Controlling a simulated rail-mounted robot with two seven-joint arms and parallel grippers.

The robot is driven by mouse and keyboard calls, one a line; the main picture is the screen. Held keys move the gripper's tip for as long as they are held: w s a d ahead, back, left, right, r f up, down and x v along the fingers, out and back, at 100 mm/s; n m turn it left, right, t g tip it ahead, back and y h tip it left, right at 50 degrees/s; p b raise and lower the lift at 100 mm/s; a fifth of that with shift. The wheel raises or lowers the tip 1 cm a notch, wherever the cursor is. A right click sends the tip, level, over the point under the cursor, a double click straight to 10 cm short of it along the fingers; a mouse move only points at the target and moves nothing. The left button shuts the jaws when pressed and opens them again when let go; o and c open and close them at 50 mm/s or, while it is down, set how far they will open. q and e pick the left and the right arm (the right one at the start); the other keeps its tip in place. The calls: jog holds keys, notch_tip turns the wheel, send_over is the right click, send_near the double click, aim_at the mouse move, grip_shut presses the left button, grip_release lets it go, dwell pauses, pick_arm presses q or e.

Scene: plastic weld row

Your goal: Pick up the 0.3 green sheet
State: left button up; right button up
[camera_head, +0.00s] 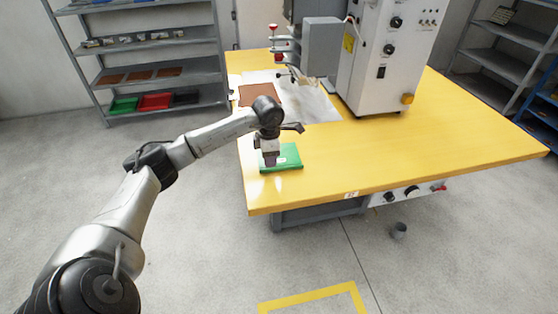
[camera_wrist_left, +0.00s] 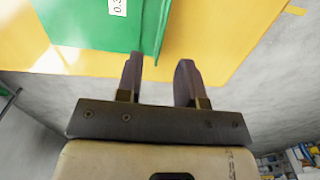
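The green sheet (camera_head: 291,158) lies flat near the left corner of the yellow table (camera_head: 420,150). In the left wrist view the green sheet (camera_wrist_left: 90,28) fills the upper left, with a white label that reads "0.3", partly cut off. My left gripper (camera_head: 270,160) is over the sheet's left part in the head view. In the wrist view the left gripper (camera_wrist_left: 158,68) is open, its two fingers apart with nothing between them. One fingertip is close to the sheet's edge; I cannot tell if they touch. My right gripper is not in view.
A white welding machine (camera_head: 385,60) stands on the table behind the sheet. A brown sheet (camera_head: 258,94) lies behind my gripper. A shelf (camera_head: 160,75) at the back left holds green, red and dark trays or sheets. The table's front right is clear.

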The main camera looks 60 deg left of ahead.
pick_arm(q)
notch_tip(320, 180, down, 5)
jog(key=b, duration=0.2)
jog(key=shift+b, duration=0.3)
jog(key=shift+r, duration=0.1)
jog(key=shift+c, duration=0.3)
grip_shut()
